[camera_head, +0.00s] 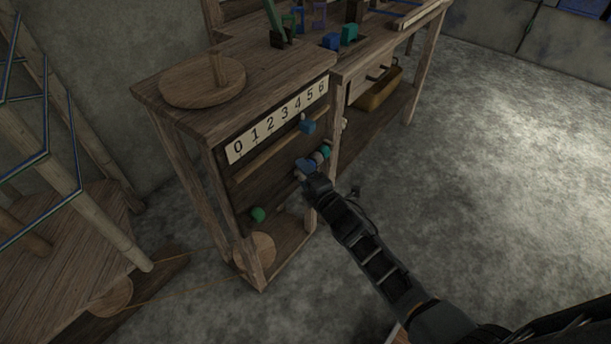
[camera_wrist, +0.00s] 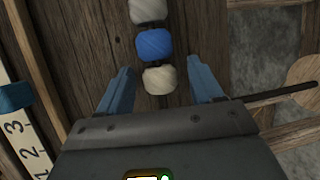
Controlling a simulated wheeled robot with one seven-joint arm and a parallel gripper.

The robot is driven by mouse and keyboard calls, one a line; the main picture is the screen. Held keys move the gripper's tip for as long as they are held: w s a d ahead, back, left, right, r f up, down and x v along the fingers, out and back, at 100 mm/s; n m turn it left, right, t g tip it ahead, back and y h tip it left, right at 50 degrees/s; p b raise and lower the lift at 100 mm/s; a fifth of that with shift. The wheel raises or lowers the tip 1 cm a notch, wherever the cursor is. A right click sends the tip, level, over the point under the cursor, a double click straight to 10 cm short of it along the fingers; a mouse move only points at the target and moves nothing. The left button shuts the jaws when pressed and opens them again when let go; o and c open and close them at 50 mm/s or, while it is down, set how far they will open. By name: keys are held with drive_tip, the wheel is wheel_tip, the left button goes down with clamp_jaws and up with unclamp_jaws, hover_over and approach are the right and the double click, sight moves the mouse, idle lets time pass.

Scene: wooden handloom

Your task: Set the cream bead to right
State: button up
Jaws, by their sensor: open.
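In the head view my gripper (camera_head: 308,166) is at the panel's right part and hides some beads. A pale bead (camera_head: 318,157) and a teal bead (camera_head: 326,151) show beside it. A green bead (camera_head: 258,214) sits apart at the lower left.
A number strip (camera_head: 278,121) marked 0 to 6 runs above the beads, with a blue slider (camera_head: 307,127) below its right part. A wooden leg (camera_head: 337,130) stands close right of the beads. A round wooden disc (camera_head: 202,80) lies on top. Floor at the right is clear.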

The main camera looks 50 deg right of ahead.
drive_tip(key=shift+a, duration=0.1)
drive_tip(key=v, duration=0.7)
drive_tip(key=shift+s, duration=0.35)
drive_tip(key=shift+a+r, duration=0.1)
drive_tip(key=shift+a, duration=0.05)
drive_tip(key=s+a+r+m+y+p, duration=0.2)
drive_tip(key=s+a+r+m, duration=0.25)
drive_tip(key=s+a, duration=0.35)
drive_tip(key=s+a+r+m+y+p, duration=0.1)
drive_tip(key=s+a+r+m, duration=0.2)
drive_tip(key=s+a+r, duration=0.5)
drive_tip(key=s+a+r+m+y+p, duration=0.2)
drive_tip(key=s+r+m, duration=0.5)
drive_tip(key=s+r, duration=0.7)
drive_tip(key=shift+a+r+g+y+p, duration=0.35)
drive_tip(key=shift+a+r+p, duration=0.2)
drive_tip(key=shift+a+r, duration=0.45)
